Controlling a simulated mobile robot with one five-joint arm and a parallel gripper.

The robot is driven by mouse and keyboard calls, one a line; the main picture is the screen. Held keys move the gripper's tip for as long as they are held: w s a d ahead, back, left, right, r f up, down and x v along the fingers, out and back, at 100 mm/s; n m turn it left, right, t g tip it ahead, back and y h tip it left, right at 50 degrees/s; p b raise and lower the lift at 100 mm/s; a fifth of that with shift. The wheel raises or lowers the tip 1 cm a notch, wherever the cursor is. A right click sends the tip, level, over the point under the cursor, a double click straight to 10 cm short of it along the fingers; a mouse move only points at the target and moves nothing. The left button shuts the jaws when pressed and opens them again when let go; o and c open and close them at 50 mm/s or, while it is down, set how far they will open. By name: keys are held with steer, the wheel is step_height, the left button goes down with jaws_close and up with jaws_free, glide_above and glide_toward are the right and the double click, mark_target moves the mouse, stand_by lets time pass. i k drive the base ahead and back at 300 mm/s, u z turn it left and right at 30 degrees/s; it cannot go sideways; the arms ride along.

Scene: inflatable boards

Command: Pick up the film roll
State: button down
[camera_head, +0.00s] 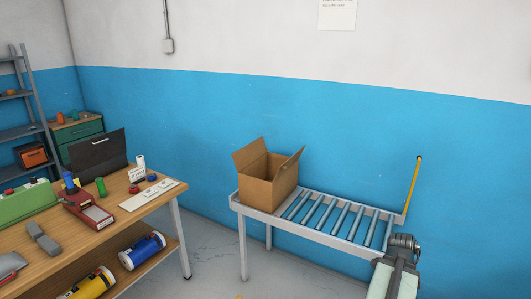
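A blue roll (142,252) with white ends lies on the lower shelf of the wooden workbench, near its right end. A yellow roll (88,284) lies on the same shelf, nearer and to the left. A small white upright roll (140,162) stands on the bench top near the back edge. I cannot tell from this view which of these is the film roll. The fingers of my gripper are not visible, and nothing of mine is seen touching any roll.
The workbench top (150,200) holds a black case (97,150), a red device (86,210) and small coloured items. An open cardboard box (270,185) sits on the roller conveyor (325,218). Bare floor (212,262) lies between bench and conveyor.

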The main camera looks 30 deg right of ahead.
mark_target(140, 158)
steer(key=i, duration=2.4)
steer(key=u, duration=2.55)
